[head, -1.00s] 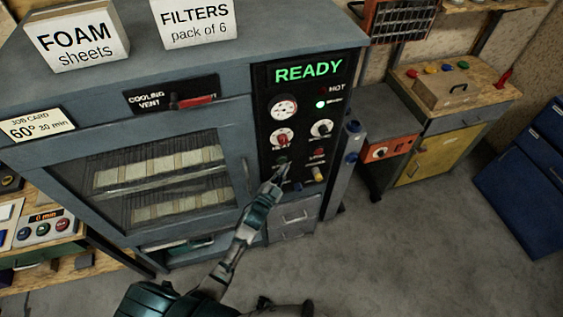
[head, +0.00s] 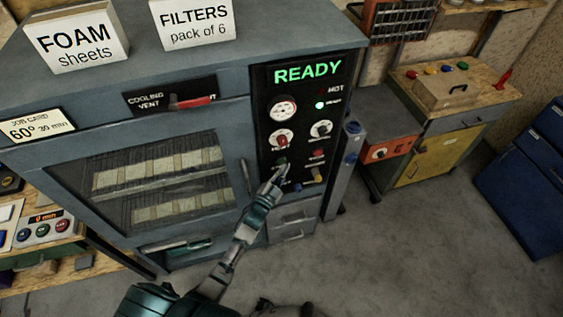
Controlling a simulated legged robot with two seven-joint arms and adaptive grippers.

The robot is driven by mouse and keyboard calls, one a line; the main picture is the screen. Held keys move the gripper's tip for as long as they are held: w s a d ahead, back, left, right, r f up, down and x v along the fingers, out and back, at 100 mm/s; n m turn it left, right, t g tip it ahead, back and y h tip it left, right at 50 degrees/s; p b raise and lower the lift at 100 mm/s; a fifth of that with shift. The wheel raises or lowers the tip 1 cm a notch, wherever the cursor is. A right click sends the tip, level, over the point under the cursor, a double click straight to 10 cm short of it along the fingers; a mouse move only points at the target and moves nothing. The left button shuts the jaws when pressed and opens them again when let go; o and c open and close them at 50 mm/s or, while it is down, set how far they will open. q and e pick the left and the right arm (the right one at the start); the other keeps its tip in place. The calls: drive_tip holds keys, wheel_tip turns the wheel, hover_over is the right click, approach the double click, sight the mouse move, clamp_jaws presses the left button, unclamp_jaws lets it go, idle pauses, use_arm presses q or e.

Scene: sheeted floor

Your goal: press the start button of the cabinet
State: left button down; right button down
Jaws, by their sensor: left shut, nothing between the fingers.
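The grey cabinet (head: 60,80) stands in front of me with a black control panel (head: 262,100) on its right side. A green "READY" display (head: 308,70) is lit at the top of the panel. A dark green button (head: 282,161) sits low on the panel's left, with a red button (head: 318,153) to its right. My left gripper (head: 279,174) is shut and empty, its tip at the panel just below the green button. I cannot tell whether it touches. The gripper hides part of the panel's lower left. My right gripper is not in view.
Two boxes, "FOAM sheets" (head: 77,42) and "FILTERS" (head: 195,24), stand on the cabinet. A red vent lever (head: 190,103) is left of the panel. A workbench with a timer box (head: 42,229) is at left, a yellow cabinet (head: 436,157) at right. The floor at lower right is clear.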

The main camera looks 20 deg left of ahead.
use_arm(q)
drive_tip(key=shift+w, duration=0.1)
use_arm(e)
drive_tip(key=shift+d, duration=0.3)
use_arm(q)
drive_tip(key=shift+w+a+r, duration=0.1)
drive_tip(key=shift+w+a, duration=0.1)
drive_tip(key=shift+w, duration=0.05)
drive_tip(key=shift+w, duration=0.1)
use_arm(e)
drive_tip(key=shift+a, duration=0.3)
use_arm(q)
drive_tip(key=shift+w+a, duration=0.2)
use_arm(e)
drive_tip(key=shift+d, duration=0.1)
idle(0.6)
use_arm(q)
drive_tip(key=shift+s, duration=0.1)
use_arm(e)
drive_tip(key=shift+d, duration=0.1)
use_arm(q)
drive_tip(key=shift+s+d+p, duration=0.35)
drive_tip(key=shift+s+d, duration=0.15)
drive_tip(key=shift+s, duration=0.1)
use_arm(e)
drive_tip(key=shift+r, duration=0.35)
